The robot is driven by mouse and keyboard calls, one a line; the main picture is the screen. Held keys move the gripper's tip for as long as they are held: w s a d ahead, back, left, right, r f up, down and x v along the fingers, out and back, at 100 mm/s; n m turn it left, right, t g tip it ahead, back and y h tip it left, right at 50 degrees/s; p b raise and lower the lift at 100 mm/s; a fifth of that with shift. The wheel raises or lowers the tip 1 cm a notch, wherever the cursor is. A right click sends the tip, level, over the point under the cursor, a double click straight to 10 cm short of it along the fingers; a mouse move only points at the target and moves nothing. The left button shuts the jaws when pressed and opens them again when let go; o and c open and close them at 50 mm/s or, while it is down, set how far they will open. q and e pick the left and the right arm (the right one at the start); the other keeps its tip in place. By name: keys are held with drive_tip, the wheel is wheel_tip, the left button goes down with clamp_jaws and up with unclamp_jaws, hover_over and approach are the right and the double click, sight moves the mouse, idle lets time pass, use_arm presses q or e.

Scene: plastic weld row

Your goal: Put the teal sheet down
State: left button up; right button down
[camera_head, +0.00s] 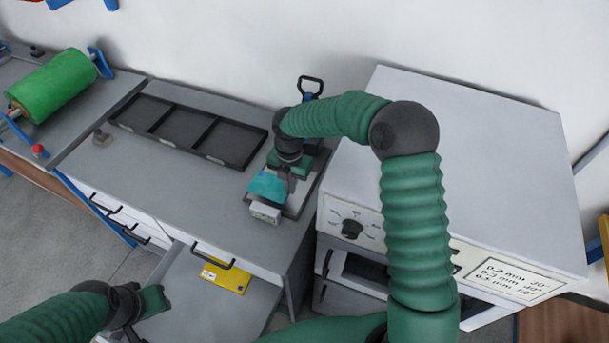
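The small teal sheet (268,186) is at the right end of the grey workbench, over a grey metal plate (298,199) and just behind a small pale block (264,213). My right gripper (283,171) points down right at the sheet's far edge. Its fingertips are mostly hidden by its own wrist and the sheet, so I cannot tell whether it grips the sheet or whether the sheet touches the plate.
A black three-compartment tray (156,126) lies along the back of the bench. A large grey oven-like box (480,150) with a dial stands at the right. An open drawer (200,310) holds a yellow card (227,276). A green roll (52,86) is far left. The bench's front middle is clear.

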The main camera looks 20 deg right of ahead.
drive_tip(key=w+d, duration=0.1)
drive_tip(key=d, duration=0.1)
drive_tip(key=w+d+f, duration=0.1)
drive_tip(key=d, duration=0.2)
drive_tip(key=w+d+f, duration=0.1)
drive_tip(key=d, duration=0.2)
drive_tip(key=shift+w+d+p, duration=0.1)
drive_tip(key=shift+w+p, duration=0.1)
drive_tip(key=shift+p, duration=0.2)
drive_tip(key=shift+s+f, duration=0.15)
drive_tip(key=shift+f, duration=0.15)
drive_tip(key=shift+s+a+f, duration=0.1)
drive_tip(key=shift+f, duration=0.45)
drive_tip(key=shift+s+a+f, duration=0.1)
drive_tip(key=shift+f, duration=0.45)
drive_tip(key=shift+w+a+f, duration=0.1)
drive_tip(key=shift+w, duration=0.1)
drive_tip(key=c, duration=1.7)
unclamp_jaws()
drive_tip(key=shift+s+d, duration=0.1)
drive_tip(key=shift+d, duration=0.1)
wheel_tip(320, 180, up, 12)
drive_tip(key=shift+r, duration=0.1)
